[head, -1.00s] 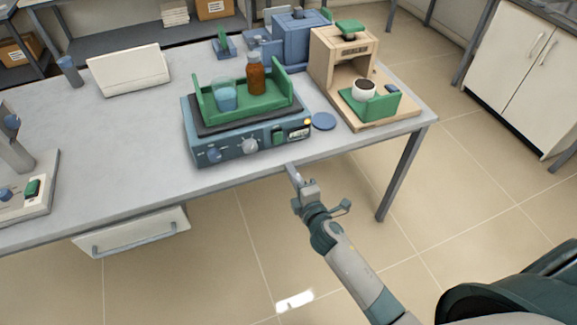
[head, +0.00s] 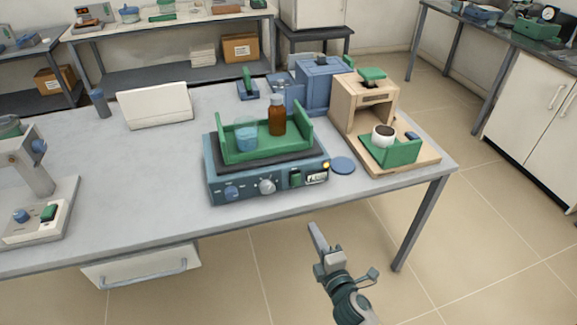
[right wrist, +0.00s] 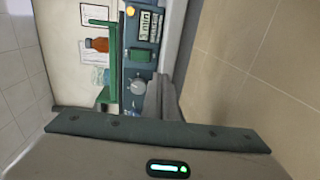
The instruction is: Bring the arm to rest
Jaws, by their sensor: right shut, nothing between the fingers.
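My right gripper (head: 314,238) is in the head view, in front of the table's front edge and over the floor. Its fingers are shut with nothing between them. In the right wrist view the fingers (right wrist: 160,98) point toward the blue hotplate-like device (right wrist: 137,70), apart from it. My left gripper is not in view.
The grey table (head: 130,210) bears the blue device (head: 235,187) with a green tray (head: 262,151), a beaker (head: 246,135) and a brown bottle (head: 277,117). Floor right of the table is clear.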

